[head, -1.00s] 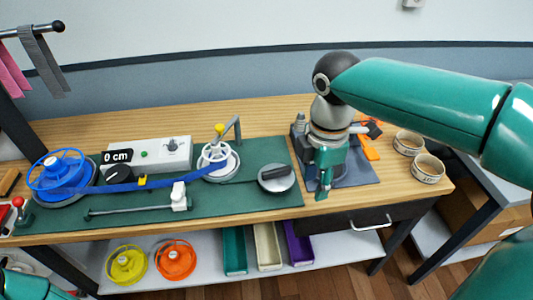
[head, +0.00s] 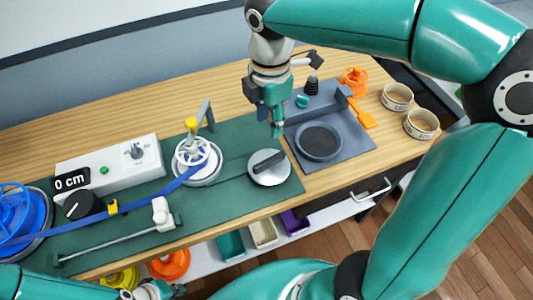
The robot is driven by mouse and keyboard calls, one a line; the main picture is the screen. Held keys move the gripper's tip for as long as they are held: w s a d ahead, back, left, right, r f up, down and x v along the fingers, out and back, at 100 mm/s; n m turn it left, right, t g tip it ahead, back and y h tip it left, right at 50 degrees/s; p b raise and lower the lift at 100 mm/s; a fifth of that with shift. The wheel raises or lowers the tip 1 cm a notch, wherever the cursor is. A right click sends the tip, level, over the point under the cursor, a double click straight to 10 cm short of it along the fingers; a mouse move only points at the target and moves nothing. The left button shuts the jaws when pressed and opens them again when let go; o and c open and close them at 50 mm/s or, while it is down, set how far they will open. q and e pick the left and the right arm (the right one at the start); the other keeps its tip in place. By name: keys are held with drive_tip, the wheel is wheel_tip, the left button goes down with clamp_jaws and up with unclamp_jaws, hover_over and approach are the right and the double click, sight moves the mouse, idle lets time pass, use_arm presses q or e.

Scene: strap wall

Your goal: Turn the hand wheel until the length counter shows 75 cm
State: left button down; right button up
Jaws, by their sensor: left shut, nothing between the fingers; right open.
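The white spoked hand wheel (head: 196,160) with a yellow knob (head: 191,124) stands on the green mat. The length counter (head: 72,180) on the white box reads 0 cm. A blue strap (head: 180,181) runs from the blue spool (head: 18,215) at the left edge, past a yellow clip, to the hand wheel. My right gripper (head: 272,125) is open and empty, pointing down above the mat's right end, to the right of the wheel. My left gripper (head: 158,291) is shut and empty at the bottom edge, partly cut off, well away from the wheel.
A grey round disc with a black handle (head: 268,166) lies right of the wheel. A grey post (head: 207,115) stands behind it. A metal bar with a white slider (head: 163,213) lies in front. A grey station (head: 345,140) and two bowls (head: 397,96) are at the right.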

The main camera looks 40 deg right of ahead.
sight(268, 160)
wheel_tip(268, 160, down, 15)
drive_tip(key=shift+r, duration=0.15)
drive_tip(key=shift+c, duration=0.2)
clamp_jaws()
